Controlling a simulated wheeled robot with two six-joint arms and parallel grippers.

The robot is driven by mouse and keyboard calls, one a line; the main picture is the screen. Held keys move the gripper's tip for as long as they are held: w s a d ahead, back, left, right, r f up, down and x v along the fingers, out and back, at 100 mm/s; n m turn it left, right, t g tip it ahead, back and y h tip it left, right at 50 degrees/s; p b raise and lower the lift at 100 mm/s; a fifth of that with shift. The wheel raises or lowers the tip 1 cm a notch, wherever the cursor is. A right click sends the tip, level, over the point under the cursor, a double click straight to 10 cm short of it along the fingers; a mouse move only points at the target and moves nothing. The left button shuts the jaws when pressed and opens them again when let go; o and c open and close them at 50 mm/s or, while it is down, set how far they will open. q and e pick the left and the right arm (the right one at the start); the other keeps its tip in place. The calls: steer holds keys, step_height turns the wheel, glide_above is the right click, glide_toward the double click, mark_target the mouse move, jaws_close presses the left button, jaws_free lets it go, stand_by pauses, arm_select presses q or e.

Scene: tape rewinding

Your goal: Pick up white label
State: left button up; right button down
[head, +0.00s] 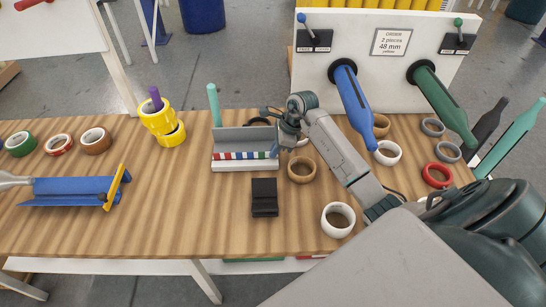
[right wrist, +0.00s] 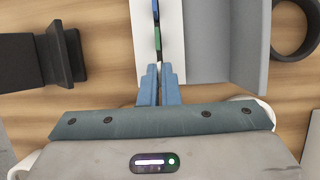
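A grey and white label holder (head: 243,165) stands mid-table in the head view, with a row of red, white, blue and green labels along its front. In the right wrist view its white base (right wrist: 174,30) shows, with a blue label and a green label (right wrist: 157,38) standing edge-on. My right gripper (head: 277,143) is at the right end of the holder. Its blue fingertips (right wrist: 158,72) point along the label row, close together with a very narrow gap. I cannot tell whether a white label is between them.
A black block (head: 264,197) lies in front of the holder, and a brown tape roll (head: 301,170) to its right. A white roll (head: 338,219) is near the front edge. A blue tool (head: 75,190) lies at left. A white panel (head: 440,85) with blue and green spindles stands behind.

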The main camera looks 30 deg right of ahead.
stand_by(0.4)
step_height(320, 180, up, 10)
steer(key=p, duration=0.4)
stand_by(0.3)
